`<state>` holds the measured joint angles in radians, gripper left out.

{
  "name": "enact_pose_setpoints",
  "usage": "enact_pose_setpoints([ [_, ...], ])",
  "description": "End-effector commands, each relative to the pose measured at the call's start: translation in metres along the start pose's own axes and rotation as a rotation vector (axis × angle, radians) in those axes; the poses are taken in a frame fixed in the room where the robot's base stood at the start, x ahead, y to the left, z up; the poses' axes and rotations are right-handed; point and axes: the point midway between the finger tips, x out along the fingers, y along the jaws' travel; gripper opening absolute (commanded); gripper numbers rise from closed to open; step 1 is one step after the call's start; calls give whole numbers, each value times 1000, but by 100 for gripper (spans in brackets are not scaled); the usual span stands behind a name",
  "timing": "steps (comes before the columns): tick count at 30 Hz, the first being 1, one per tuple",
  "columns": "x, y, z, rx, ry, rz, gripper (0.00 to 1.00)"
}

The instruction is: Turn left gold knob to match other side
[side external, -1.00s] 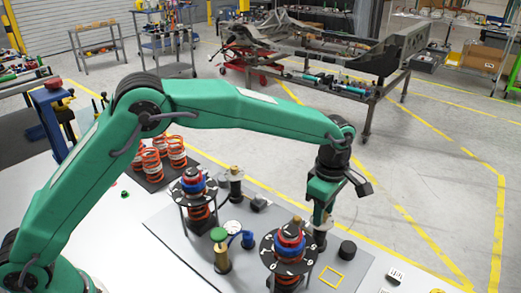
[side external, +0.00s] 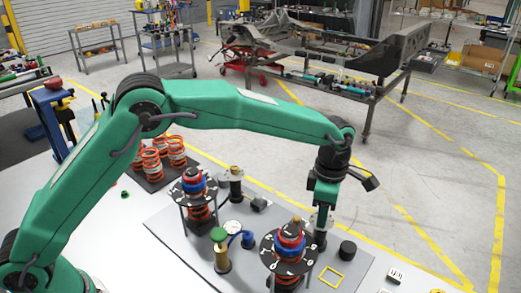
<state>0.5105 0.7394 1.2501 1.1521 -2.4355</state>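My gripper (side external: 322,218) points straight down at the right of the grey fixture plate (side external: 185,240). It is at a post (side external: 320,241) with a pale disc, just right of the near spring assembly (side external: 288,245). The fingers hide the top of this post, so I cannot tell whether they grip a knob there.
A gold cylinder with a green cap (side external: 219,235) and a blue part (side external: 247,239) stand between the spring assemblies. Orange springs (side external: 163,152) stand behind.

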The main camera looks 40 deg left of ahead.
Motion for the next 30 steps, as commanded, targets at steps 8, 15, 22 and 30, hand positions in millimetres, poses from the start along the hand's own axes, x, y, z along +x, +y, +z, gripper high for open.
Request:
enact_pose_setpoints([
  [8,0,0,0,-213,0,0,36],
  [15,0,0,0,-389,0,0,36],
  [22,0,0,0,-449,0,0,36],
  [30,0,0,0,-447,0,0,11],
])
